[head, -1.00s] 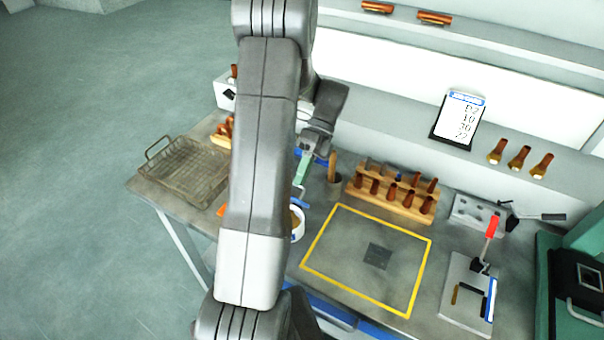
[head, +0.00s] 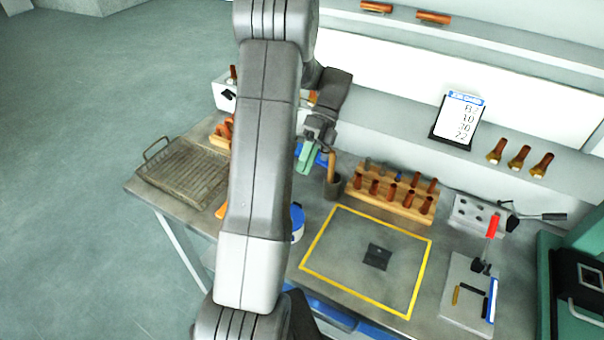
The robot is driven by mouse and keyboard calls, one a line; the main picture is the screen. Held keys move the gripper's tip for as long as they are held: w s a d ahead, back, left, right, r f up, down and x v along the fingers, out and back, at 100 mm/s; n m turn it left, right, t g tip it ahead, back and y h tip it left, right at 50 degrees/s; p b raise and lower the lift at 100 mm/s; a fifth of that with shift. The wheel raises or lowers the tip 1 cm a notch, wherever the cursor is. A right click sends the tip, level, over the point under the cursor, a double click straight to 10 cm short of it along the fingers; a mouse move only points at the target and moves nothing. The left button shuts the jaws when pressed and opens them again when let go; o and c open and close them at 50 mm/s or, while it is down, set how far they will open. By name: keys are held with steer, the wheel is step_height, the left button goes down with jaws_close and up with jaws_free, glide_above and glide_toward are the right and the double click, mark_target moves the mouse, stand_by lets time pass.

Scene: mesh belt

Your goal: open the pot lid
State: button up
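The pot (head: 298,235) is a small white round vessel on the bench, just right of my arm link, which hides its left part. Its blue lid (head: 297,214) shows on top and looks closed over the opening. My gripper (head: 308,156) is above and behind the pot, apart from it. A green part shows at my gripper; I cannot tell if it is a finger or a held thing. The finger gap is too small and hidden to read.
A wooden-handled tool stands in a dark cup (head: 334,188) close right of my gripper. A wooden rack (head: 390,205) with copper pieces stands beyond it. A wire basket (head: 180,180) is at left. The yellow-framed area (head: 345,250) is mostly clear.

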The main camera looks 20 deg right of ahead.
steer(key=shift+b+v, duration=0.3)
steer(key=shift+v, duration=1.8)
steer(key=p+x, duration=0.1)
steer(key=x, duration=0.7)
steer(key=shift+s+r+t+h+p, duration=0.15)
steer(key=shift+r+t+h+p, duration=0.15)
steer(key=shift+h, duration=0.1)
steer(key=shift+a+f, duration=0.1)
